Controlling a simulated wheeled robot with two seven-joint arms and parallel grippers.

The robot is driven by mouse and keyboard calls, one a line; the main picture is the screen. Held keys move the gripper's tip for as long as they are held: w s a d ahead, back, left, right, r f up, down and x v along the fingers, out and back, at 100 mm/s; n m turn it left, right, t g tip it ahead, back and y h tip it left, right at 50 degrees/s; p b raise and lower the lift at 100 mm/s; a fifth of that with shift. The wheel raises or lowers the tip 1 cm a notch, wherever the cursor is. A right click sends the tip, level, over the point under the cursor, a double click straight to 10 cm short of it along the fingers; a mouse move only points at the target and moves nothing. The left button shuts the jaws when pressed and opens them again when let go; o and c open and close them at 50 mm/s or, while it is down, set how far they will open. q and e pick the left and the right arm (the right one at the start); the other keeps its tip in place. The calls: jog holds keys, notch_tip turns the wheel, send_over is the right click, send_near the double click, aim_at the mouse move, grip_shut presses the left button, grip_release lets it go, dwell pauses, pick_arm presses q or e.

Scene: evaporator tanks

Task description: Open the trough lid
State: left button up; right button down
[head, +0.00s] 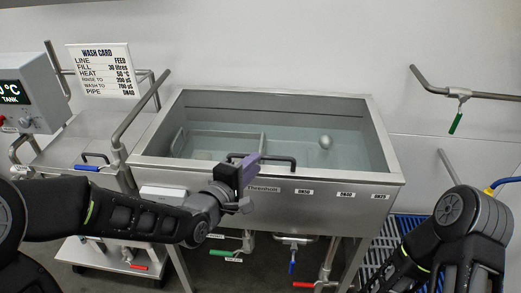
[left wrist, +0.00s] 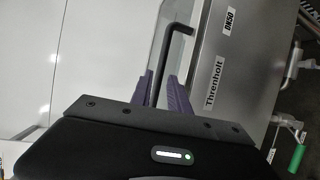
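The steel trough (head: 160,165) stands in the middle of the head view with clear water in it. A black bar handle (head: 284,161) lies along its front rim. If the lid is a clear panel, I cannot make out its edges; the top looks level. My left gripper (head: 250,163) is at the left part of the handle, its purple fingers overlapping it. In the left wrist view the handle (left wrist: 179,36) runs down between the two purple fingers (left wrist: 161,95), which stand apart with narrow gaps beside it. My right gripper is out of view.
A steel bench with a wash card (head: 100,70) and a control box (head: 28,92) stands at the left. Valves with green, blue and red levers hang under the trough. A pipe with a green-handled valve (head: 456,122) is on the right wall. A blue grating (head: 408,224) is at lower right.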

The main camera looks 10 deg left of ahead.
aim_at(263, 156)
pick_arm(q)
jog(key=shift+p+x, duration=0.6)
jog(key=shift+x, duration=3.25)
jog(key=shift+c, duration=0.5)
jog(key=shift+f, duration=0.1)
grip_shut()
